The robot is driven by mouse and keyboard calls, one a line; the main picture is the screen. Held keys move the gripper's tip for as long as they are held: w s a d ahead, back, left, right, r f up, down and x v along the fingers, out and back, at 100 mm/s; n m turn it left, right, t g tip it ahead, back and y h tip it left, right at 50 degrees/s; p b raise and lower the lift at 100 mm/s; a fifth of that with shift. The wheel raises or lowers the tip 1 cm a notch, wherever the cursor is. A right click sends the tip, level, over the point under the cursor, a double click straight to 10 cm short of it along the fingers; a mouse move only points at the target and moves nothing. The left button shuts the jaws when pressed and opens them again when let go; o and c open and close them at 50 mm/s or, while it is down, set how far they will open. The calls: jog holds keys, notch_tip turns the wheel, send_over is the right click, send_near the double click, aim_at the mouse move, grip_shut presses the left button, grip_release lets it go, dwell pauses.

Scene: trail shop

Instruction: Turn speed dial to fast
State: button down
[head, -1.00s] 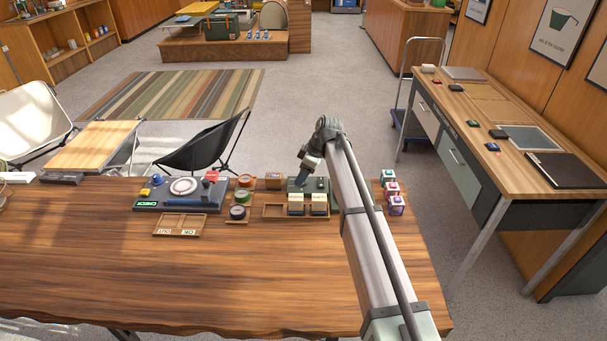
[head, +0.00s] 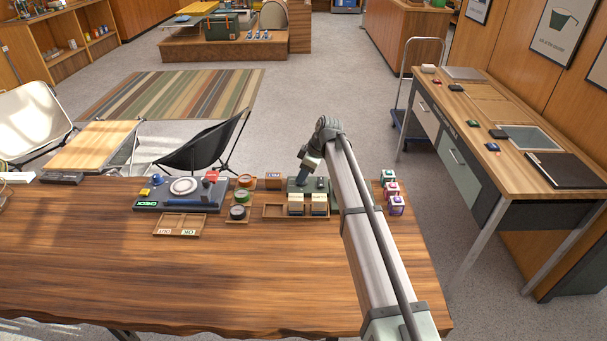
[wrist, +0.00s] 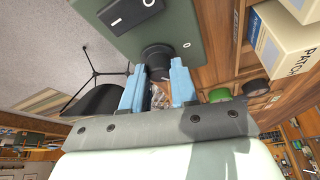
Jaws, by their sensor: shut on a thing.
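The green machine (head: 293,187) stands at the back of the wooden table, just behind two cream boxes. In the wrist view its green panel (wrist: 190,22) carries the round black dial (wrist: 157,56), a black rocker switch (wrist: 130,10) and small white marks. My gripper (wrist: 158,74) has its two blue fingers on either side of the dial and is shut on it. In the head view my gripper (head: 301,181) reaches down to the machine and covers part of it. I cannot read the dial's setting.
Cream boxes (head: 296,204) stand in a wooden tray (head: 274,212) in front of the machine. Tape rolls (head: 238,212) and a dark console (head: 147,205) are to its left. Small coloured cubes (head: 391,188) stand to its right. The table's front (head: 200,285) is clear.

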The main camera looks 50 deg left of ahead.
jog(key=shift+m, duration=0.3)
jog(key=m+t, duration=0.1)
jog(key=m, duration=0.1)
jog(key=m+t, duration=0.1)
jog(key=m, duration=0.1)
jog(key=shift+s+d+m+y, duration=0.1)
jog(key=shift+s+m+y, duration=0.1)
jog(key=shift+m+y, duration=0.15)
jog(key=m+t, duration=0.2)
jog(key=m, duration=0.4)
jog(key=shift+s+m+t, duration=0.1)
jog(key=shift+m+t, duration=0.15)
jog(key=shift+t, duration=0.05)
jog(key=c, duration=0.9)
grip_release()
jog(key=v, duration=1.3)
jog(key=shift+a+r, duration=0.25)
jog(key=shift+r, duration=0.3)
